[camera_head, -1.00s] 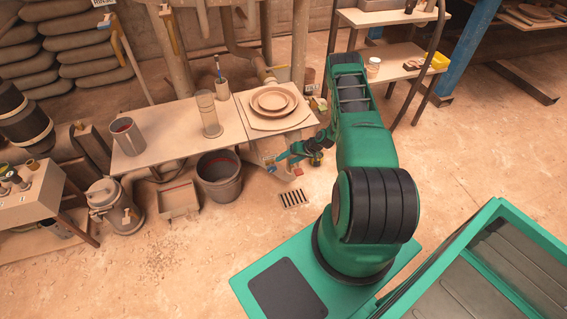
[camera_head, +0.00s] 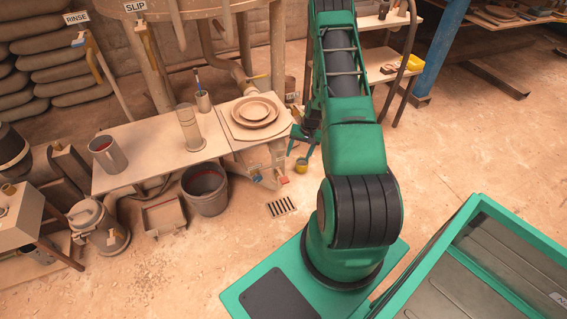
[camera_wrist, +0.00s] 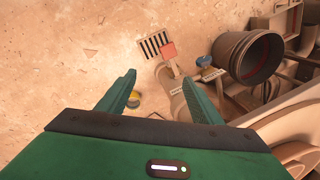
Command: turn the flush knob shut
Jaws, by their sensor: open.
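Low beside the bench end, a red handle (camera_head: 283,181) and a blue handle (camera_head: 257,177) sit on pipework, with a yellow round piece (camera_head: 301,166) to their right. The wrist view also shows the red handle (camera_wrist: 169,50), blue handle (camera_wrist: 204,61) and yellow piece (camera_wrist: 133,98). No label is readable, so I cannot tell which is the flush knob. My gripper (camera_wrist: 159,80) is open and empty above this pipework. The yellow piece shows beside its left finger; the red handle lies beyond the fingertips. In the head view my gripper (camera_head: 303,145) is small and partly hidden by my arm.
A bench (camera_head: 150,160) holds a mug (camera_head: 108,155), a cylinder (camera_head: 189,128) and stacked plates (camera_head: 254,110). A bucket (camera_head: 206,188) stands below, near a floor drain (camera_head: 281,207). Shelving (camera_head: 390,60) stands behind my arm. The front floor is mostly clear.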

